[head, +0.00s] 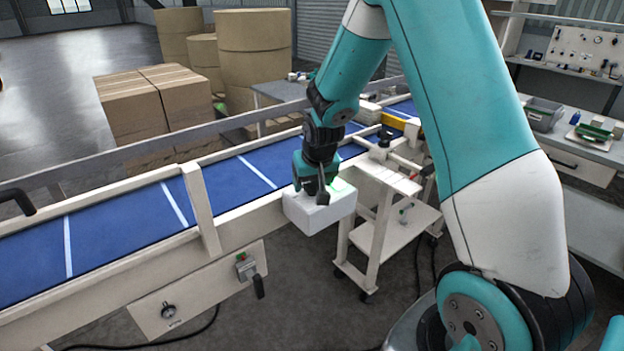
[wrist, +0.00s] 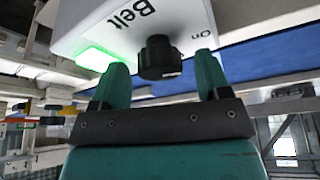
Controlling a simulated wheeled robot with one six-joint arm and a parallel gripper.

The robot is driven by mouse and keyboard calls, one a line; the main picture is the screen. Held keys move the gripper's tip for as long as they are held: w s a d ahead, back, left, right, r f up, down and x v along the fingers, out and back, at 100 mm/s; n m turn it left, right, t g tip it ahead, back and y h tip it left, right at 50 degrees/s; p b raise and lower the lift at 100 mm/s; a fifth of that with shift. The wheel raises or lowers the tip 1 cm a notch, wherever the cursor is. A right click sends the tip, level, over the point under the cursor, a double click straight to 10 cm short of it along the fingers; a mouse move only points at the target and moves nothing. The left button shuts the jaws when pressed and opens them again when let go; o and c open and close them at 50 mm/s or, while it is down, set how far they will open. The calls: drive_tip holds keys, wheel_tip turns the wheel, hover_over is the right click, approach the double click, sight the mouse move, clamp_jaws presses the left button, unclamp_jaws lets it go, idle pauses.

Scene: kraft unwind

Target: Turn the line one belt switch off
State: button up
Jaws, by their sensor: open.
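The white switch box (head: 318,214) is mounted at the near side of the blue conveyor belt. In the wrist view the box (wrist: 85,18) carries the words "Belt" and "On" and a lit green lamp (wrist: 97,57). Its black knob (wrist: 160,58) stands out between my fingers. My gripper (wrist: 162,76) is open, one teal finger on each side of the knob, with visible gaps to it. In the head view my gripper (head: 318,187) is right at the box, and the arm partly hides the knob side.
The belt (head: 110,225) has pale frame rails. A panel (head: 200,290) with a gauge and small switch hangs below it at left. A white cart (head: 392,225) stands right of the box. Cardboard boxes and kraft rolls (head: 252,50) stand behind. A workbench is at right.

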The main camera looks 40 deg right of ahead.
drive_tip(key=shift+c, duration=0.5)
drive_tip(key=c, duration=0.8)
drive_tip(key=shift+m, duration=0.3)
drive_tip(key=m+h+b, duration=0.1)
drive_tip(key=m, duration=0.1)
drive_tip(key=shift+a+m+g, duration=0.1)
drive_tip(key=shift+m+g, duration=0.2)
drive_tip(key=shift+m, duration=0.1)
drive_tip(key=m+h+b, duration=0.1)
drive_tip(key=m, duration=0.2)
drive_tip(key=shift+w+m+g, duration=0.1)
drive_tip(key=shift+m+g, duration=0.2)
drive_tip(key=shift+g, duration=0.1)
drive_tip(key=m+g+h+b, duration=0.1)
drive_tip(key=m, duration=0.2)
drive_tip(key=shift+m, duration=0.3)
drive_tip(key=shift+m+g+b, duration=0.75)
drive_tip(key=shift+m+g, duration=0.05)
drive_tip(key=shift+m, duration=0.8)
